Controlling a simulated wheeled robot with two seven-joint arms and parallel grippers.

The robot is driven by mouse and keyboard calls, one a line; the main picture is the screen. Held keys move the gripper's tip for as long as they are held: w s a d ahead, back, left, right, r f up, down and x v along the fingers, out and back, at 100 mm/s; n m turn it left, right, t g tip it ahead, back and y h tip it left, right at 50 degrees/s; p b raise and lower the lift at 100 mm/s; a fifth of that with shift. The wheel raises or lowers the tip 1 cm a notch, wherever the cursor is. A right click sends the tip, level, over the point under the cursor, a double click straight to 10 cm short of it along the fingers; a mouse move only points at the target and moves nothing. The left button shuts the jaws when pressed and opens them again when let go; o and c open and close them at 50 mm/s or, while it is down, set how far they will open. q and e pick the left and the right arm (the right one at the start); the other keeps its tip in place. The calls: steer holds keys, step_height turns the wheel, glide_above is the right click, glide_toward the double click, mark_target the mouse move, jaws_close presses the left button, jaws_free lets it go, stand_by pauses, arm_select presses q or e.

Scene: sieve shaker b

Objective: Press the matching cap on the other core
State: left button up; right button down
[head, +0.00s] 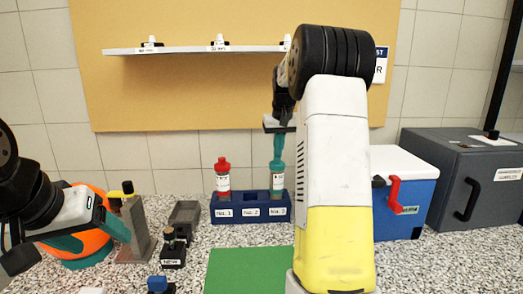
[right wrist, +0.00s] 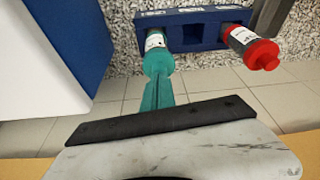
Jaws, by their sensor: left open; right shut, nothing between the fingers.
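A blue rack (head: 251,212) has slots marked No. 1, No. 2 and No. 3. A core with a red cap (head: 222,164) stands upright in No. 1; the cap also shows in the right wrist view (right wrist: 262,55). A core (head: 277,183) with a teal cap (right wrist: 158,64) stands in No. 3. My right gripper (head: 278,150) points down over it, its teal fingers (right wrist: 157,95) shut with the tips at the cap's top, seemingly touching. The middle slot, No. 2, appears empty. My left gripper (head: 92,236) is open at the far left, in front of an orange round object (head: 92,253).
A green mat (head: 247,270) lies in front. A blue-and-white cooler (head: 412,190) and a grey box (head: 455,170) stand right. A shelf (head: 190,50) hangs behind.

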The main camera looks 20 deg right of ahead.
steer(key=shift+r, duration=1.35)
steer(key=v, duration=0.7)
steer(key=shift+s+r, duration=0.1)
glide_above(280, 166)
steer(key=w, duration=0.2)
steer(key=shift+s+a+f, duration=0.1)
steer(key=shift+s+f, duration=0.05)
steer(key=shift+f, duration=4.6)
steer(key=shift+f, duration=0.35)
steer(key=shift+r, duration=0.1)
